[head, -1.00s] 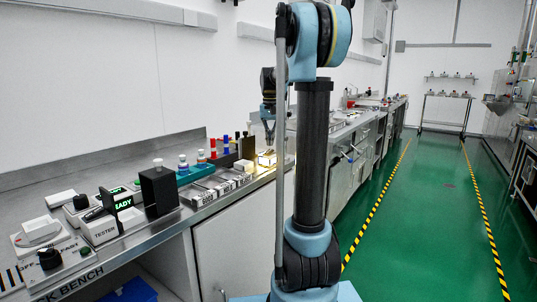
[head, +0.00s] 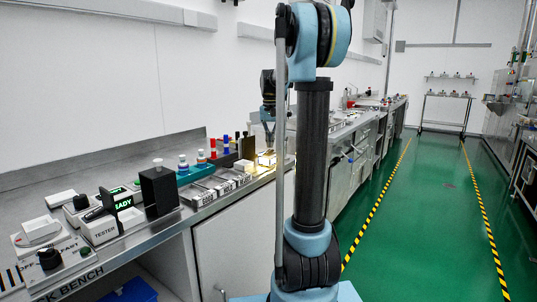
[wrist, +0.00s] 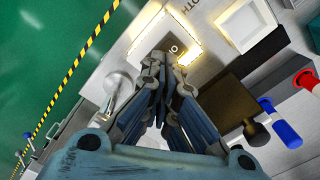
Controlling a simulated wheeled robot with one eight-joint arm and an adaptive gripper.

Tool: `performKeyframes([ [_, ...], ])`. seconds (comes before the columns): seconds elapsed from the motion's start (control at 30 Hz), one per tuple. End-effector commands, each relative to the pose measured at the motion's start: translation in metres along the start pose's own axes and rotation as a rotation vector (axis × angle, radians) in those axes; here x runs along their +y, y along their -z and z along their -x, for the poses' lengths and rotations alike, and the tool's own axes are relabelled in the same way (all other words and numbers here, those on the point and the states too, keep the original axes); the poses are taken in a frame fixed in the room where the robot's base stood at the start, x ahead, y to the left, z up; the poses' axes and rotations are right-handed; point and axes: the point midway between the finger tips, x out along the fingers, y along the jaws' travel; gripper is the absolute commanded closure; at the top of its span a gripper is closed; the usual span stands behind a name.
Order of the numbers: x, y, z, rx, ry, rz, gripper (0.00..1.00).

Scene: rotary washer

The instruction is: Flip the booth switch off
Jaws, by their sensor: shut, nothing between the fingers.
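The booth switch (wrist: 173,46) is a small dark piece marked "IO" on a pale panel (wrist: 140,30) in the wrist view, with part of the lettering "OTH" beside it. A warm yellow light (wrist: 190,52) glows next to it. My gripper (wrist: 166,62) is shut and empty, its fingertips right at the switch's near edge and covering part of it. I cannot tell whether they touch it or which way it is set. In the head view, my gripper (head: 269,140) points down over the lit booth area (head: 266,158); the switch itself is too small to make out there.
Red and blue-handled pieces (wrist: 287,134) and a dark block (wrist: 230,105) lie to the right in the wrist view. A round metal knob (wrist: 118,84) is left of the fingers. The bench (head: 215,232) runs along the left; the green floor (head: 420,220) is clear.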

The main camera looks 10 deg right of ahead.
Motion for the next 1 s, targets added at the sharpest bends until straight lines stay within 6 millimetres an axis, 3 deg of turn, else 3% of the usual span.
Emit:
performKeyframes([
  [1.0, 0.000, 0.000, -0.012, 0.000, 0.000, 0.000, 1.00],
])
